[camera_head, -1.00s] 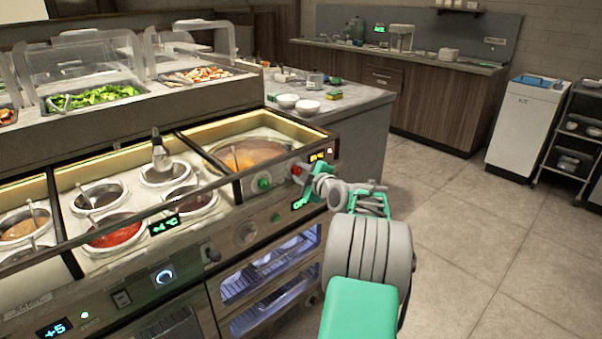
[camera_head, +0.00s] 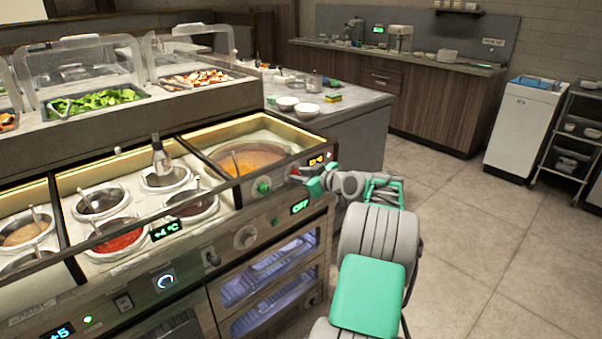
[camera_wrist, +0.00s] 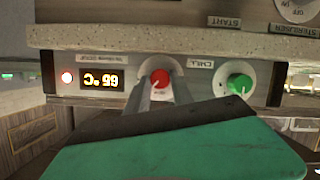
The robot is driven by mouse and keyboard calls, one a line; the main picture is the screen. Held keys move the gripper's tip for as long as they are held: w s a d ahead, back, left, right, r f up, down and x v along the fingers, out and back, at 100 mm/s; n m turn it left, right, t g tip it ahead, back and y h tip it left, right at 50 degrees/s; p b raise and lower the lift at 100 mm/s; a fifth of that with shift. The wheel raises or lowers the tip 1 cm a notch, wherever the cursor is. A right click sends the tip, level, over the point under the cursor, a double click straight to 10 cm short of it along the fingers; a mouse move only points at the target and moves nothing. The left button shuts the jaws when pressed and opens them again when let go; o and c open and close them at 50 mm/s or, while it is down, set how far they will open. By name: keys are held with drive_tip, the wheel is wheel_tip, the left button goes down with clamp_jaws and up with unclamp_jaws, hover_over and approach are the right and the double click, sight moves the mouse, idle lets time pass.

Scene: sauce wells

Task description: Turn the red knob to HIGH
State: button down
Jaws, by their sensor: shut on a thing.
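The red knob (camera_wrist: 159,78) is on the front panel of the sauce counter, in the upper middle of the wrist view, which is upside down. In the head view it is a small red spot (camera_head: 295,171), mostly hidden by my gripper. My gripper (camera_wrist: 158,88) is shut on the red knob, with a finger on each side of it. The gripper also shows at the counter's right front corner in the head view (camera_head: 303,180). The knob's pointer and position labels are too small to read surely.
A green knob (camera_wrist: 239,83) marked CHILI sits beside the red knob. A soup well (camera_head: 250,158) lies behind the panel.

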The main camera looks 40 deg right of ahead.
drive_tip(key=m+y+p, duration=0.2)
drive_tip(key=m+p, duration=0.1)
drive_tip(key=shift+d+r, duration=0.1)
drive_tip(key=shift+d, duration=0.1)
drive_tip(key=shift+m+y+p, duration=0.5)
drive_tip(key=shift+m+p, duration=0.55)
drive_tip(key=shift+m, duration=0.15)
drive_tip(key=c, duration=1.4)
unclamp_jaws()
drive_tip(key=shift+d, duration=0.1)
drive_tip(key=v, duration=0.7)
drive_tip(key=shift+s+d, duration=0.1)
drive_tip(key=shift+s, duration=0.3)
